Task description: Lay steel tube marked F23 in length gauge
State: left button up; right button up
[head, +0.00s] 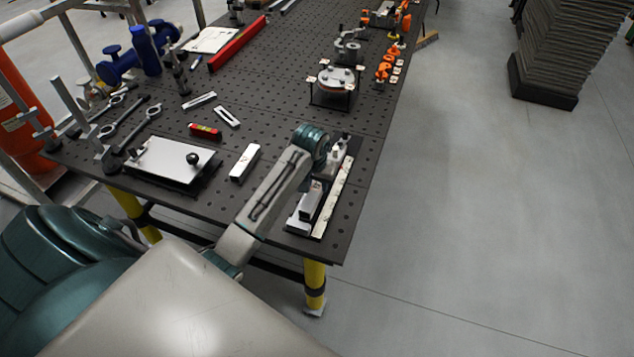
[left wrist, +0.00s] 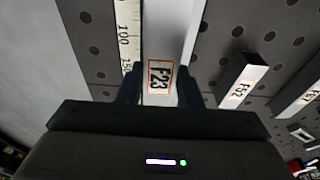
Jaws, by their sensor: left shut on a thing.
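The steel tube marked F23 (left wrist: 160,40) is between the two fingers of my left gripper (left wrist: 160,88) in the left wrist view, its label facing the camera. My left gripper is shut on it. In the head view the tube (head: 310,203) reaches from below my left wrist toward the near table edge, over or in the length gauge (head: 336,197). The gauge's white scale strip (left wrist: 127,35) runs alongside the tube. I cannot tell whether the tube rests on the gauge bed. In the head view my left gripper (head: 332,158) is partly hidden by its wrist.
Another labelled tube (head: 244,163) lies left of my forearm; it also shows in the left wrist view (left wrist: 240,82). A plate with a black knob (head: 168,160), a small level (head: 205,131) and wrenches lie farther left. A round fixture (head: 335,80) stands beyond.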

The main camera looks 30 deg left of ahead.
pick_arm(q)
jog(key=shift+f, duration=0.45)
pick_arm(e)
jog(key=shift+a, duration=0.3)
pick_arm(q)
jog(key=shift+f, duration=0.8)
pick_arm(e)
jog(key=shift+d, duration=0.25)
pick_arm(q)
jog(key=o, duration=1)
jog(key=shift+o, duration=0.6)
jog(key=shift+o, duration=0.8)
jog(key=shift+r, duration=0.1)
pick_arm(e)
jog(key=shift+a, duration=0.15)
